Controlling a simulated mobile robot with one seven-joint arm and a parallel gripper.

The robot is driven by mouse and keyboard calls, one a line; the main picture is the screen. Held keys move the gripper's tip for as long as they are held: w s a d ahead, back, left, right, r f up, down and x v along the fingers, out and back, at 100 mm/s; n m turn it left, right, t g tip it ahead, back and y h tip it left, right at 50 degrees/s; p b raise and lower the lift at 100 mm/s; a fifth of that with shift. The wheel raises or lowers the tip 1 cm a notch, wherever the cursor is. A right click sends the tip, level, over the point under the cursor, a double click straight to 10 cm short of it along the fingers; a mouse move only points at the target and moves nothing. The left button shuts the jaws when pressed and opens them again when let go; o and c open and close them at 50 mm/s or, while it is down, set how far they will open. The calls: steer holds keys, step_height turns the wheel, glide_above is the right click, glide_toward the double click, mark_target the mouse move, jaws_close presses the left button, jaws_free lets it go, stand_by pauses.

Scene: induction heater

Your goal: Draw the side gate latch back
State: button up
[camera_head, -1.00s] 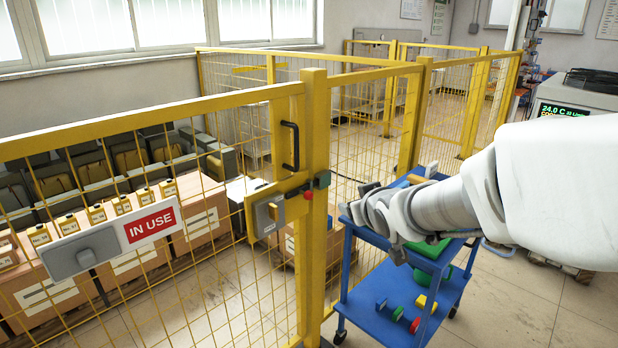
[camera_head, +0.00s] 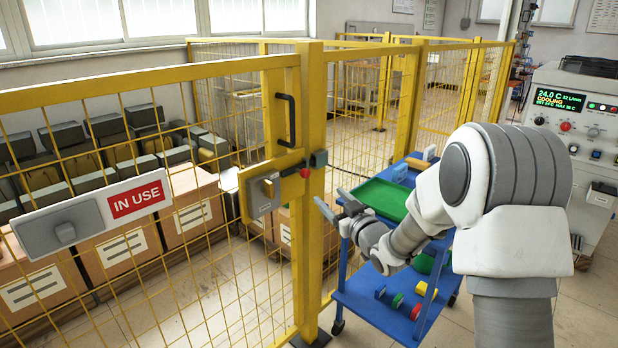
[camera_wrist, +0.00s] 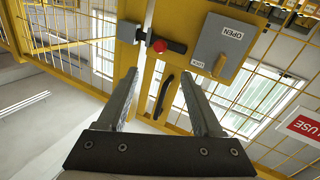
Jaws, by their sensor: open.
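The yellow mesh side gate (camera_head: 150,88) stands against a yellow post (camera_head: 312,120). Its latch has a red knob (camera_head: 305,173) beside a dark block (camera_head: 318,159) on the post. In the wrist view the red knob (camera_wrist: 160,46) sits on a short bar that meets the block (camera_wrist: 128,30). A grey latch box (camera_head: 263,195) is beside it; in the wrist view this box (camera_wrist: 226,46) carries an OPEN label. My gripper (camera_head: 336,202) is open and empty, right of the post and lower than the knob in the head view. In the wrist view the knob lies beyond the fingertips (camera_wrist: 158,78), apart from them.
A black gate handle (camera_head: 285,119) is above the latch. An IN USE sign (camera_head: 136,200) hangs on the gate. A blue cart (camera_head: 367,293) with a green tray (camera_head: 384,198) stands under my arm. A heater cabinet (camera_head: 600,85) is at right. Boxes stand behind the mesh.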

mark_target(307, 175)
steer(key=b+x, duration=0.1)
steer(key=x, duration=1.3)
steer(key=shift+w+a, duration=0.2)
steer(key=shift+w, duration=0.05)
jaws_close()
stand_by(0.9)
